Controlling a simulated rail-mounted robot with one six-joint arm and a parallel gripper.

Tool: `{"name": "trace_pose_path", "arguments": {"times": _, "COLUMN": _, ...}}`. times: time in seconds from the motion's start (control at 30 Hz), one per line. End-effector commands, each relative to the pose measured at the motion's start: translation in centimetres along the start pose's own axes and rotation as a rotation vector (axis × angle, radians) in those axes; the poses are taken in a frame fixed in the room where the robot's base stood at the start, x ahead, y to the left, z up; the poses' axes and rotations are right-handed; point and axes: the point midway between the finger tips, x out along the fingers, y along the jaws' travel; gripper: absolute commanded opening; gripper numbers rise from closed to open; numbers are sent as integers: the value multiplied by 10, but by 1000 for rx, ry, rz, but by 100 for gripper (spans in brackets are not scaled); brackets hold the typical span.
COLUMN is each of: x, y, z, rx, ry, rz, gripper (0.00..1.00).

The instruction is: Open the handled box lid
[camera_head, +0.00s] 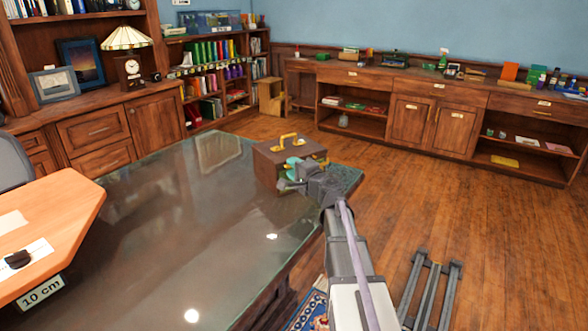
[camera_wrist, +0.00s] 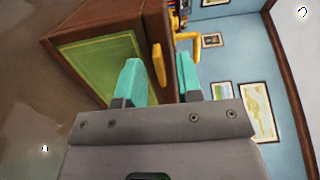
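The brown wooden handled box (camera_head: 268,166) stands at the far right part of the glass-topped table. Its lid looks closed, with a yellow handle (camera_head: 288,139) on top. In the wrist view the box (camera_wrist: 100,22) appears turned sideways, with a green front panel (camera_wrist: 95,65) and a yellow clasp (camera_wrist: 158,64). The yellow handle also shows there (camera_wrist: 186,44). My gripper (camera_head: 293,172) is at the box's near side, its teal fingers apart. In the wrist view the clasp and a brown edge of the box lie between the fingers (camera_wrist: 158,76). I cannot tell whether they touch.
The glass table (camera_head: 175,235) is mostly clear left of the box. An orange-topped desk (camera_head: 60,215) is at the left. Bookcases (camera_head: 215,90) and low cabinets (camera_head: 425,125) line the walls. Open wood floor (camera_head: 500,225) lies to the right.

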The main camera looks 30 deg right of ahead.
Motion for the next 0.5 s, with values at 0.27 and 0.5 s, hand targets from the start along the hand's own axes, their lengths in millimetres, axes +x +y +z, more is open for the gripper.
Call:
{"name": "trace_pose_path", "arguments": {"times": 0.27, "x": 0, "y": 0, "z": 0, "rx": 0, "ry": 0, "rz": 0, "gripper": 12}}
{"name": "trace_pose_path", "arguments": {"times": 0.5, "x": 0, "y": 0, "z": 0, "rx": 0, "ry": 0, "rz": 0, "gripper": 0}}
